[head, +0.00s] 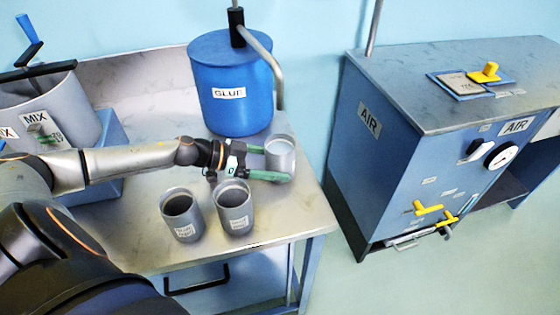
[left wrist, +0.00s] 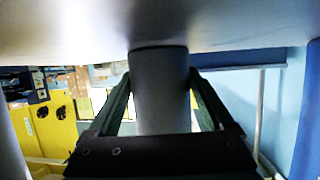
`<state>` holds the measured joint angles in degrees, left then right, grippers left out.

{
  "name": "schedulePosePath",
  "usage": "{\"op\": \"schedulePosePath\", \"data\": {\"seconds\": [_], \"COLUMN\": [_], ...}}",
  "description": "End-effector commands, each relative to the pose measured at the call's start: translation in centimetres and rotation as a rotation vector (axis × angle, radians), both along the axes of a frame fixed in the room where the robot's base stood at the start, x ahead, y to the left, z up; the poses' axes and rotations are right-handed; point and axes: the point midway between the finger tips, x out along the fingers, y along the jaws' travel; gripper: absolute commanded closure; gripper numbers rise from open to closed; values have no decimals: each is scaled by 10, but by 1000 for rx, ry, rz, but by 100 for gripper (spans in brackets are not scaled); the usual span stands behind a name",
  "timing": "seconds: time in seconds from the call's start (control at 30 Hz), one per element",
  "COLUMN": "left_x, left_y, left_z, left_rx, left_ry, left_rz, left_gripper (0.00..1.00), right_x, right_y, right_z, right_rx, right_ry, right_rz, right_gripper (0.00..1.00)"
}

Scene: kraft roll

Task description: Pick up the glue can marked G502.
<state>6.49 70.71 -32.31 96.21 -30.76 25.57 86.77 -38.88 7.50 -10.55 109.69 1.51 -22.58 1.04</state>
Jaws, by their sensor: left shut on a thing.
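My left gripper (head: 256,161) reaches across the table from the left, its green fingers shut around a grey metal can (head: 281,160) near the table's right edge. In the left wrist view this can (left wrist: 160,95) stands between the two fingers of the gripper (left wrist: 160,108). No label shows on the held can, so I cannot tell whether it is G502. Two similar open grey cans, a left one (head: 182,217) and a right one (head: 234,210), stand nearer the front. Their white labels are too small to read. My right gripper is not in view.
The metal table (head: 130,240) carries a blue drum marked GLUE (head: 232,95) behind the gripper and a large grey MIX pot (head: 50,110) at the left. A blue cabinet marked AIR (head: 385,150) stands to the right across a gap. The table's front right corner is clear.

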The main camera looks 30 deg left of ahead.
Motion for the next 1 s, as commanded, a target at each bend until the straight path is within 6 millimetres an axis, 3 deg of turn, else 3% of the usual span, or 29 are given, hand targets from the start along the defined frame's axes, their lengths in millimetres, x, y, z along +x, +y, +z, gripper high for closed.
{"op": "schedulePosePath", "data": {"seconds": [0.17,0.67,1.0], "left_x": [1,1,1], "left_y": [0,0,0], "left_z": [2,8,32], "left_rx": [-1,-1,1], "left_ry": [-2,-3,-4], "left_rz": [0,-1,-2], "left_gripper": [100,100,100], "right_x": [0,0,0], "right_y": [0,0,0], "right_z": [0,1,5], "right_rx": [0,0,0], "right_ry": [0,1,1], "right_rz": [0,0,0], "right_gripper": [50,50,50]}}
